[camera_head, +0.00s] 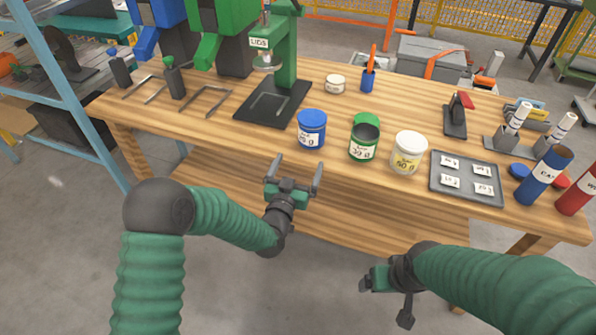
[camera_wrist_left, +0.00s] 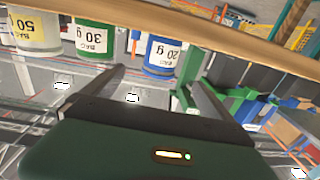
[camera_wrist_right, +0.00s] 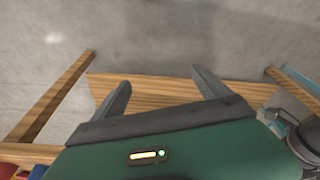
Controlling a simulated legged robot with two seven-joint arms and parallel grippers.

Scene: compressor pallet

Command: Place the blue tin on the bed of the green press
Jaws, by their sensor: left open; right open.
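The blue tin (camera_head: 312,131) stands upright with its blue lid on the wooden table, near the front edge. It also shows upside down in the left wrist view (camera_wrist_left: 163,56). The green press (camera_head: 285,50), labelled LIDS, stands behind and left of it, with a dark flat bed (camera_head: 272,104) that looks empty. My left gripper (camera_head: 294,176) is open and empty, in front of the table edge and apart from the blue tin. My right gripper (camera_head: 384,300) is open and empty, low in front of the table; it also shows in the right wrist view (camera_wrist_right: 160,88).
A grey tray (camera_head: 466,196) with labels lies further right, near blue (camera_head: 545,176) and red (camera_head: 577,192) cylinders. A small white tin (camera_head: 335,84) stands behind.

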